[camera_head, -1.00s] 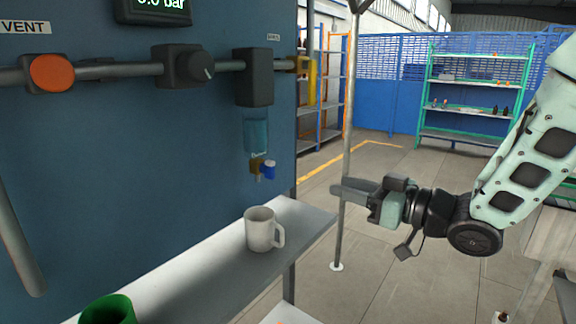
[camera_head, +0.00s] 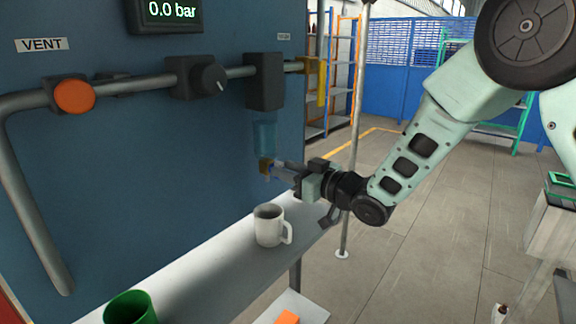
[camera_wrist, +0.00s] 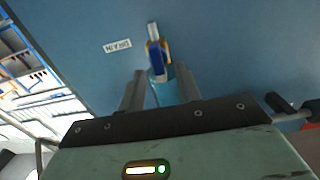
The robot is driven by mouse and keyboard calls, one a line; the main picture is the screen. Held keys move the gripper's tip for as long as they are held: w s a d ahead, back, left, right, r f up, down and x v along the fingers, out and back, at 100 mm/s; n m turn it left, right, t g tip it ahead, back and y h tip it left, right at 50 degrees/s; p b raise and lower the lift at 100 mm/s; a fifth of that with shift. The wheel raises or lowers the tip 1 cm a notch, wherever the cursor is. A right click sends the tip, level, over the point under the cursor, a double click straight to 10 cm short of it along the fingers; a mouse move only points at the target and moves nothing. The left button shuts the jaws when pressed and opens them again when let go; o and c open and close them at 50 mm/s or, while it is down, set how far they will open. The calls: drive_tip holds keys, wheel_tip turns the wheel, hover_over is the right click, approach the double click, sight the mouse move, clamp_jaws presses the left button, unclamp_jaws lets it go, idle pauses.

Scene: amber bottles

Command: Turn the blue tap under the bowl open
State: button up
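The translucent blue bowl (camera_head: 265,136) hangs under a dark block on the pipe. Below it is a brass valve (camera_head: 264,164), with the blue tap mostly hidden by my gripper in the head view. In the wrist view the blue tap (camera_wrist: 157,62) sits on the brass, with a pale spout beyond it and the bowl behind. My gripper (camera_head: 277,168) reaches in from the right, at the tap's height. In the wrist view my gripper (camera_wrist: 160,84) has its two fingers apart, with the tap in line with the gap. I cannot tell whether they touch it.
A white mug (camera_head: 269,226) stands on the shelf (camera_head: 225,262) below my gripper, and a green cup (camera_head: 131,308) is at the front left. An orange button (camera_head: 75,96), dark knob (camera_head: 203,77) and yellow handle (camera_head: 321,81) line the pipe. A thin post (camera_head: 352,150) rises at the right.

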drive_tip(key=shift+w+a, duration=0.1)
clamp_jaws()
drive_tip(key=shift+f+b, duration=0.15)
drive_tip(key=shift+b, duration=0.4)
drive_tip(key=shift+s+a+f+n+b, duration=0.1)
drive_tip(key=shift+s+f+n+b, duration=0.1)
drive_tip(key=shift+n+b, duration=3.5)
drive_tip(key=shift+s+a+f+n+b, duration=0.15)
drive_tip(key=shift+n+b, duration=2.1)
drive_tip(key=shift+b, duration=2.85)
drive_tip(key=shift+s+a+f+n+b, duration=0.1)
drive_tip(key=shift+f+n+b, duration=0.1)
drive_tip(key=shift+n+b, duration=3.5)
drive_tip(key=shift+r+m+b, duration=0.1)
drive_tip(key=shift+m+b, duration=0.45)
drive_tip(key=shift+b, duration=0.3)
unclamp_jaws()
